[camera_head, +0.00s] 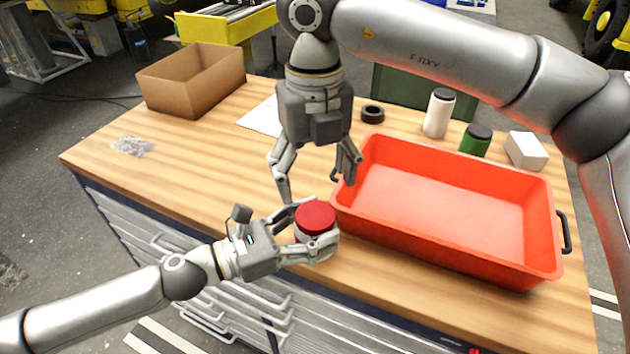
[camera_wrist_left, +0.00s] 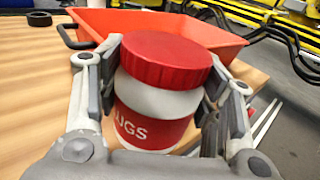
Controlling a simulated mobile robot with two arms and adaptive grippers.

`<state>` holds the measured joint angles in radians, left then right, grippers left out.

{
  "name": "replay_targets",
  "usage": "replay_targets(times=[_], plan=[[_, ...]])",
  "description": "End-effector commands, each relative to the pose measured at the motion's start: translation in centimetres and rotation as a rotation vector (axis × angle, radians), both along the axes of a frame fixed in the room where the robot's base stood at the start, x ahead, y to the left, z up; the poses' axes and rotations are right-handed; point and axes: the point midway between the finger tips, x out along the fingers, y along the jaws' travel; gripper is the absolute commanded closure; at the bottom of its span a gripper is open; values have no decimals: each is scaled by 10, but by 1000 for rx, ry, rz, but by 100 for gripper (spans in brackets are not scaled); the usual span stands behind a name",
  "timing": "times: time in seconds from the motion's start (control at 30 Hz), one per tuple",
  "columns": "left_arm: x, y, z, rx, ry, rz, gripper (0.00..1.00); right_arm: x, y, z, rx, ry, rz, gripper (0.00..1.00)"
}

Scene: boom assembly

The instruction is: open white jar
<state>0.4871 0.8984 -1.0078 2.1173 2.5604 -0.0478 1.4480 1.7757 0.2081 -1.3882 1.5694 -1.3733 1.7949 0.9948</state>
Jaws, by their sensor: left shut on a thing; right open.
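The white jar (camera_wrist_left: 158,103) has a red screw lid (camera_head: 315,218) and a red label with white letters, of which "UGS" shows in the left wrist view. The lid sits on the jar, and it also shows in the left wrist view (camera_wrist_left: 165,58). The jar stands upright near the table's front edge, beside the orange tray. My left gripper (camera_head: 308,232) is shut on the jar's sides, below the lid, one finger on each side. My right gripper (camera_head: 318,190) is open and empty, pointing down above and behind the jar, with its fingers spread apart.
The orange tray (camera_head: 455,190) is empty and stands right of the jar. A cardboard box (camera_head: 193,82) stands back left. The table's left side is mostly free.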

Motion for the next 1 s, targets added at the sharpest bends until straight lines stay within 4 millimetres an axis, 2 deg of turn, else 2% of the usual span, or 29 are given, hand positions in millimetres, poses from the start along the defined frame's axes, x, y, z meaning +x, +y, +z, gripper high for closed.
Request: replay_targets(times=[0.5,0.67,0.9,1.0], plan=[[0,0,0,0,0,0,100,0,-1,-68,-1,3,-10,26],[0,0,0,-1,0,0,100,0,-1,-76,0,1,-10,26],[0,0,0,-1,0,0,100,0,-1,-77,0,1,-10,26],[0,0,0,-1,0,0,100,0,-1,-77,0,1,-10,37]])
